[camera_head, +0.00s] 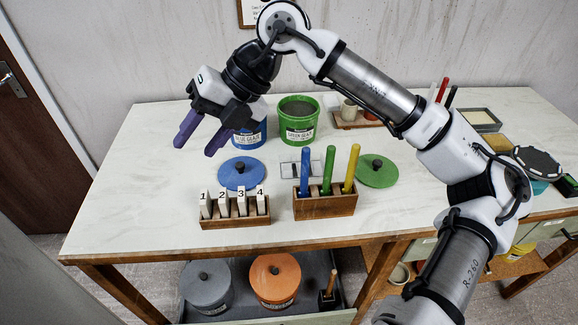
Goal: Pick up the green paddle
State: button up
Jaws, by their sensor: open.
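The green paddle (328,168) stands upright in a wooden holder (325,207) near the table's front edge. It is a narrow stick between a blue paddle (305,171) on its left and a yellow paddle (351,168) on its right. Its lower end is hidden in the holder. My gripper (200,142) has two purple fingers, spread apart and empty. It is above the left part of the table, to the left of the green paddle and apart from it.
A numbered tile rack (236,221) stands left of the holder. Behind are a blue lid (241,173), a green lid (377,170), a blue glaze bucket (250,138) and a green glaze bucket (299,121). The tabletop's left side (115,200) is clear.

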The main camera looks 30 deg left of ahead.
jog(key=w+d+m+t+h+p, duration=0.1)
jog(key=w+d+m+t+h, duration=0.3)
jog(key=w+d, duration=0.65)
jog(key=m+t+h, duration=0.2)
jog(key=m, duration=0.2)
send_over(333, 147)
jog(key=shift+r+p, duration=0.25)
jog(key=shift+p, duration=0.1)
jog(key=shift+w+d+f, duration=0.1)
jog(key=shift+f, duration=0.25)
notch_tip(333, 147, down, 7)
jog(key=b, duration=0.5)
jog(key=shift+f, duration=0.2)
jog(key=f+b, duration=0.1)
jog(key=f, duration=0.2)
jog(key=f+b, duration=0.1)
jog(key=f, duration=0.1)
jog(key=shift+s+a+f, duration=0.2)
jog(key=shift+f, duration=0.2)
jog(key=shift+r, duration=0.1)
grip_shut()
